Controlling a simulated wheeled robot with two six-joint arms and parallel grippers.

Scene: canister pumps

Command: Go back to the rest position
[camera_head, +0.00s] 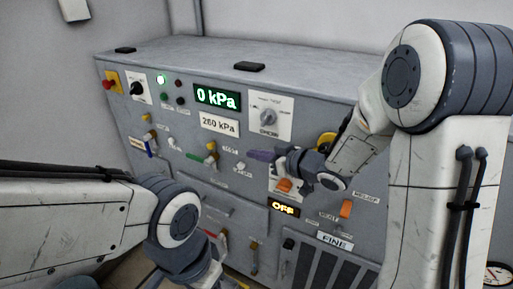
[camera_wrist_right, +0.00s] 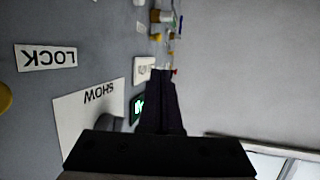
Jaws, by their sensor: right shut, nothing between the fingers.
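My right gripper (camera_head: 258,155) is in front of the grey control panel (camera_head: 240,215), its fingers pointing left. It is shut and empty; the dark closed fingers also show in the right wrist view (camera_wrist_right: 162,100). I cannot tell from the head view how far its tips are from the panel. My left arm comes in from the left. Its wrist is low in front of the panel, and its gripper (camera_head: 214,272) is only partly seen at the bottom edge, with its jaws unclear.
The panel carries a green display (camera_head: 216,97) reading 0 kPa, a 260 kPa label (camera_head: 219,124), a rotary knob (camera_head: 268,116), an OFF display (camera_head: 284,209) and an orange switch (camera_head: 346,208). Several small valve handles sit left of my right gripper. A LOCK label (camera_wrist_right: 46,57) shows in the wrist view.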

